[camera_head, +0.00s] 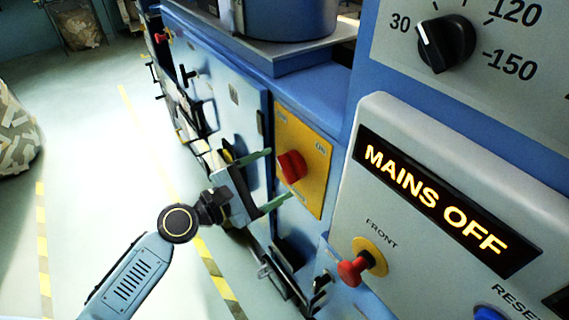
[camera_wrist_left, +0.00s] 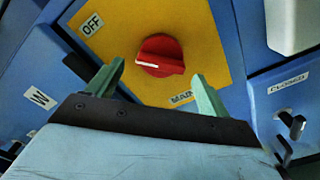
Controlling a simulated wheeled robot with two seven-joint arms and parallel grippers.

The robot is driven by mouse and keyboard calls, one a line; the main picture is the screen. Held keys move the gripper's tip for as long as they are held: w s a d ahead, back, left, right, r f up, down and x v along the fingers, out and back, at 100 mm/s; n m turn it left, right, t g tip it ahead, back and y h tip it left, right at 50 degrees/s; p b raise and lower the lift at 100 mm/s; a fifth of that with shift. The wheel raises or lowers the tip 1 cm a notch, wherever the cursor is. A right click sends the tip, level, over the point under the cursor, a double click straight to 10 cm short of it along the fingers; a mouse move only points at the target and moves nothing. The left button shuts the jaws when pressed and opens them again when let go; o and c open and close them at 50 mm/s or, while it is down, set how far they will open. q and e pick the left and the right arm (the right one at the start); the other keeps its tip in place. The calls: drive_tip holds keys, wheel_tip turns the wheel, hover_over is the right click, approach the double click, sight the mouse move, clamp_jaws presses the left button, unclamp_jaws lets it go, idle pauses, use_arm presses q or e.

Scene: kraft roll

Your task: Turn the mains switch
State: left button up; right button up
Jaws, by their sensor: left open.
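The mains switch is a red rotary knob (camera_head: 291,167) on a yellow plate (camera_head: 316,158), set in the side of the blue machine. In the left wrist view the fingertips (camera_wrist_left: 157,70) stand apart, just short of the knob. My right gripper is not in view.
A lit display (camera_head: 436,200) on the grey panel reads "MAINS OFF". A red button (camera_head: 355,270) marked "FRONT" and a black dial (camera_head: 446,43) are on the right. Handles and latches line the machine side. Open floor lies to the left, with yellow marking tape.

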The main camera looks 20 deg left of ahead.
sight(284, 171)
use_arm(q)
drive_tip(key=shift+x, duration=1.9)
drive_tip(key=c, duration=1)
